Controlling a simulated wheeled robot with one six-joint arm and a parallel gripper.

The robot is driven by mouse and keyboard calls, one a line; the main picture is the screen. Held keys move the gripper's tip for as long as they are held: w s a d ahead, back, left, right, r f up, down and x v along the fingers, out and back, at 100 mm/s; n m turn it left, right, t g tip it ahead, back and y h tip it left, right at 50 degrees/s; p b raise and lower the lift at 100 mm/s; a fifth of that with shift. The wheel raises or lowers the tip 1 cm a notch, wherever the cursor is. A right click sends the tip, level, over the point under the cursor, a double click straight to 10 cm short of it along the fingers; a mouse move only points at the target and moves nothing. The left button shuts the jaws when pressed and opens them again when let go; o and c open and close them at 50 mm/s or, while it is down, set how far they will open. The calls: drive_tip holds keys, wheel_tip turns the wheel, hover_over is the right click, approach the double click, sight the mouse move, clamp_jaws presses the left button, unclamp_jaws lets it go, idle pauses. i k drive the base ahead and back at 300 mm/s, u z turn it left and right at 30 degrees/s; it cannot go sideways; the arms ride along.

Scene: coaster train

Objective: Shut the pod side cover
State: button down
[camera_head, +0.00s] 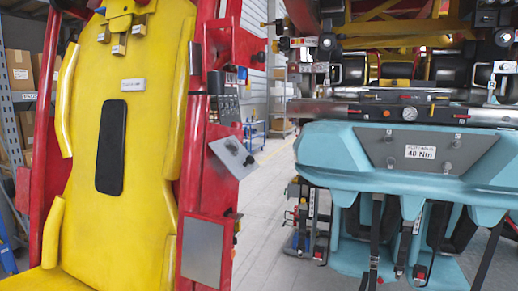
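A small grey metal plate (234,157) juts out at a tilt from the red post (208,125) beside the yellow seat, and looks like an open cover. A second grey plate (203,250) lies flat against the lower part of the same post. A dark grey panel with a "40 Nm" label (420,151) sits on the teal pod (335,148) at right. I cannot tell for certain which of these is the pod side cover. My gripper is not in view.
A yellow seat (135,165) with a black pad fills the left. Black straps (374,245) hang below the teal pod. A grey floor aisle (262,210) runs clear between seat and pod. Shelves with cardboard boxes (20,70) stand at far left.

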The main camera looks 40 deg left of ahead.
sight(231, 152)
drive_tip(key=u, duration=0.6)
drive_tip(key=i, duration=0.9)
drive_tip(key=u, duration=0.7)
